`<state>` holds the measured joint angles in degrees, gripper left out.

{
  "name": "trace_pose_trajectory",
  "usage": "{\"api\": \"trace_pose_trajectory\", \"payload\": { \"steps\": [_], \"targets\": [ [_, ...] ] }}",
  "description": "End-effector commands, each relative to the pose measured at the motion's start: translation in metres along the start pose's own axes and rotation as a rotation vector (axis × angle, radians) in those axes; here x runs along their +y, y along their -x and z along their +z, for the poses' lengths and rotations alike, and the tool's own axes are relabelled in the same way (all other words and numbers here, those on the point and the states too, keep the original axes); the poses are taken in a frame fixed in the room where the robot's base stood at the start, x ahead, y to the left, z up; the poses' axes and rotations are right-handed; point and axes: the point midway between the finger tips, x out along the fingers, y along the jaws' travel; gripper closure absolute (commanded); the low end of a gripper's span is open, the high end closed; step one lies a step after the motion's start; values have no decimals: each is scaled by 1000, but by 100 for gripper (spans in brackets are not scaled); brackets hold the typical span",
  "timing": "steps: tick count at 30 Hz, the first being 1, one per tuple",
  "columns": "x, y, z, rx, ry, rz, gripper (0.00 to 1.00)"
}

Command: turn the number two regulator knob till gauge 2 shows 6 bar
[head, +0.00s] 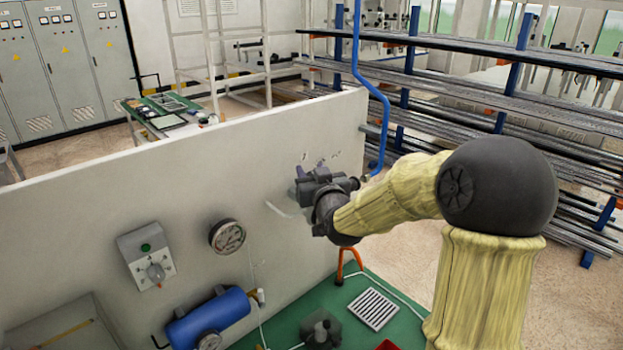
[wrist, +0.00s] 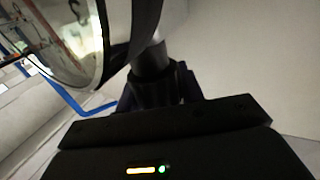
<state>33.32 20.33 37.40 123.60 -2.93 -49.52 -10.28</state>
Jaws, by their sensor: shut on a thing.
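My gripper (head: 305,186) is at the low pale wall, at the end of my arm, which reaches in from the right. In the wrist view a dark round knob (wrist: 153,62) shows just beyond the gripper, which is shut on it. A large gauge (wrist: 72,38) fills the upper left of the wrist view, very close and cut off by the frame. Its face is partly seen and tilted, and I cannot read its value. In the head view the gripper hides the knob and this gauge. I can read no number on the knob or gauge.
Another round gauge (head: 227,236) and a grey switch box (head: 147,256) are on the wall to the left. A blue tank (head: 208,317) is below them. A grey grate (head: 373,309) lies on the green surface (head: 290,333). A blue pipe (head: 384,120) runs down right of the gripper.

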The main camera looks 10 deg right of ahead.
Motion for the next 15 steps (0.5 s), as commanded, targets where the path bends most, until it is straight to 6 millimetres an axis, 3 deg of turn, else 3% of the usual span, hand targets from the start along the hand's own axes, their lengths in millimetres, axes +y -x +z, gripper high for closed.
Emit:
{"api": "trace_pose_trajectory", "payload": {
  "steps": [15],
  "targets": [
    [2, 0, 2, 3, -2, 292, 85]
  ]
}}
